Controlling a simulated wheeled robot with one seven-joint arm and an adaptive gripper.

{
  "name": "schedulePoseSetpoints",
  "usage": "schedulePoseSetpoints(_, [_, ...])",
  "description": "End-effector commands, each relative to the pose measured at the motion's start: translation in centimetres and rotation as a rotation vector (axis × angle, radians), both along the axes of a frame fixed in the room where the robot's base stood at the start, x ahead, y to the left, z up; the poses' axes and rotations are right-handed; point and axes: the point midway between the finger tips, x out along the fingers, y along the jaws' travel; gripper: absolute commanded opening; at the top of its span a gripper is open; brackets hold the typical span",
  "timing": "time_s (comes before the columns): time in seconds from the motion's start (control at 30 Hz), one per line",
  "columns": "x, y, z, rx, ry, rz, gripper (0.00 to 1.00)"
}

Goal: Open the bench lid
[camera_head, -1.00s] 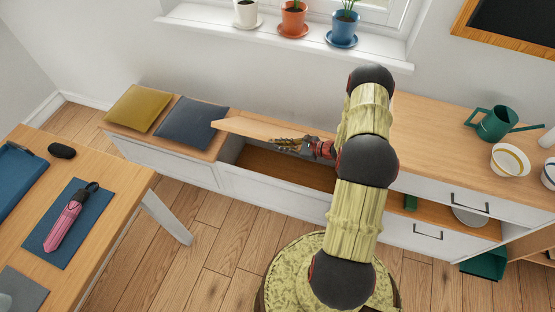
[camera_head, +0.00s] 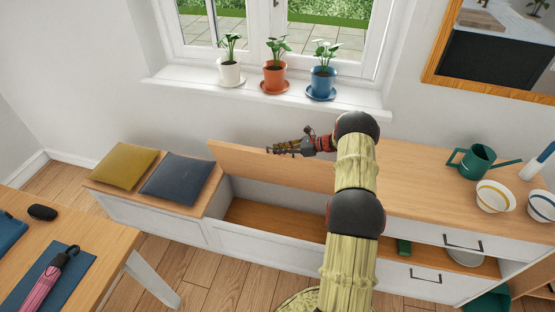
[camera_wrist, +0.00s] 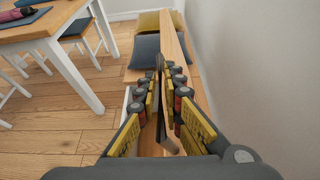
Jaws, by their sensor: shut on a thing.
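The bench lid (camera_head: 240,160) is a light wood panel, raised and steeply tilted up along the wall side of the white bench (camera_head: 262,245). The open wooden compartment (camera_head: 262,216) shows beneath it. My gripper (camera_head: 272,150) is at the lid's upper edge. In the wrist view my gripper (camera_wrist: 161,75) has its two fingers closed around the edge of the lid (camera_wrist: 174,40), which runs away between them. The lid's right part is hidden behind my arm in the head view.
A yellow cushion (camera_head: 124,166) and a dark blue cushion (camera_head: 176,179) lie on the fixed bench top to the left. Potted plants stand on the windowsill (camera_head: 200,83) above. A table (camera_head: 85,250) stands at the front left. A drawer cabinet (camera_head: 430,236) is at the right.

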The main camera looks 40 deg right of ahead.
Motion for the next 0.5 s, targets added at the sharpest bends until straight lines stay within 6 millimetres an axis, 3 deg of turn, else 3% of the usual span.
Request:
schedulePoseSetpoints(0.47, [0.15, -0.26, -0.22, 0.002, 0.006, 0.000, 0.00])
schedulePoseSetpoints(0.5, [0.16, -0.26, -0.23, 0.002, 0.006, 0.000, 0.11])
